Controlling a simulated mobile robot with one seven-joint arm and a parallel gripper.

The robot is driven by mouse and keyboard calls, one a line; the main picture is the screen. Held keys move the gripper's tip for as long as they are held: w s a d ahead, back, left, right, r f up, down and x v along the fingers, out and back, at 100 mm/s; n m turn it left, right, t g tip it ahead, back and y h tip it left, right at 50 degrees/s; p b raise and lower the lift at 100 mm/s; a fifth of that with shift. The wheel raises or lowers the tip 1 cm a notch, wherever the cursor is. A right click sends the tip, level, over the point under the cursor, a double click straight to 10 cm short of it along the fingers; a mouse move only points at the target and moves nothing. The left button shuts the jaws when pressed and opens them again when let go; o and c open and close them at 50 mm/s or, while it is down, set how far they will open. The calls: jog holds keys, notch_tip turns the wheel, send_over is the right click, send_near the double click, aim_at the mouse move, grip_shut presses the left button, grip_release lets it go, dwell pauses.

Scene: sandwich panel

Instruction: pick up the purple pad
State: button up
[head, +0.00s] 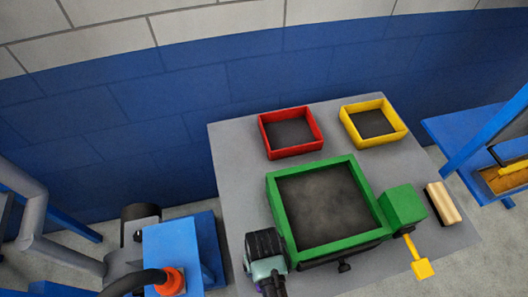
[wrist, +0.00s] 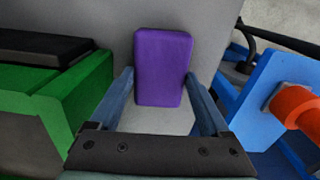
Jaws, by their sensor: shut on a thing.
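The purple pad (wrist: 163,62) is a rounded block, seen in the wrist view between the two blue-grey fingers of my gripper (wrist: 159,82). My gripper is shut on it, with a finger at each side of the pad's lower part. The grey table surface shows behind and below the pad. In the head view my gripper (head: 270,284) is at the front left of the grey table, beside the green tray. The pad cannot be made out clearly there.
A green-framed tray (head: 278,205) fills the table's middle, with a green block and yellow lever (head: 420,262) at its right. Red (head: 291,151) and yellow (head: 377,142) trays stand behind. A tan-and-black block (head: 443,202) lies right. A blue stand with an orange part (head: 172,281) is left.

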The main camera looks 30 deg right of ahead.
jog(key=shift+c, duration=1)
jog(key=shift+r, duration=0.15)
notch_tip(320, 180, up, 10)
jog(key=o, duration=0.7)
jog(key=c, duration=0.5)
jog(key=shift+s, duration=0.1)
